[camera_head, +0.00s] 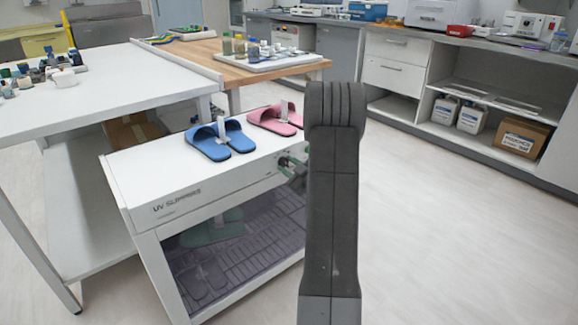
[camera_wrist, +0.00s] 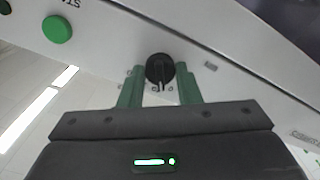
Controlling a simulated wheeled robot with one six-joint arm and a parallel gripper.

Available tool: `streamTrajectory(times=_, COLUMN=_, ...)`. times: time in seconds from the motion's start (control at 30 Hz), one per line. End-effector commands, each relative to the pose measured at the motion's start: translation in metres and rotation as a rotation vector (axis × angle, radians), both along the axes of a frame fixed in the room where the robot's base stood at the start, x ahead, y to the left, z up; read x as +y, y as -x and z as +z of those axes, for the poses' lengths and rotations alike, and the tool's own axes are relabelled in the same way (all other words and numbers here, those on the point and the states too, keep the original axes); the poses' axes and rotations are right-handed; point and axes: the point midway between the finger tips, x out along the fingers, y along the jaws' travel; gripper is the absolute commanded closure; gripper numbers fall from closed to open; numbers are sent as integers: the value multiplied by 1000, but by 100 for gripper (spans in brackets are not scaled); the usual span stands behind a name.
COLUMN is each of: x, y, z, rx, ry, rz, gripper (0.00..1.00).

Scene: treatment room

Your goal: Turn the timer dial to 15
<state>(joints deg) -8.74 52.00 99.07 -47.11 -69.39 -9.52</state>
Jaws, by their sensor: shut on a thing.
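The timer dial (camera_wrist: 159,66) is a small round black knob with a pale pointer mark, on the white front panel of the UV slipper cabinet (camera_head: 158,188). My gripper (camera_wrist: 160,72) has its two green fingers on either side of the dial, shut on it. The scale figures around the dial are mostly hidden or too small to read, so I cannot tell the setting. In the head view my gripper (camera_head: 290,168) reaches the right end of the cabinet's front panel; my dark arm link hides the dial there.
A green button (camera_wrist: 57,29) sits on the same panel near the dial. Blue slippers (camera_head: 220,139) and pink slippers (camera_head: 276,119) lie on the cabinet top. A white table (camera_head: 110,85) stands behind at left. The floor (camera_head: 440,220) at right is clear.

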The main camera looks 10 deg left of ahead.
Motion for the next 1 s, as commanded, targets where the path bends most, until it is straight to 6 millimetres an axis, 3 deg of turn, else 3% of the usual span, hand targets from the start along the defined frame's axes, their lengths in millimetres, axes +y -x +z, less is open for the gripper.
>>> streamTrajectory(times=0.6, x=0, y=0, z=1, rx=441, ry=-341, rz=0, gripper=93)
streamTrajectory(times=1.0, x=0, y=0, z=0, rx=597, ry=-464, rz=-1, gripper=93)
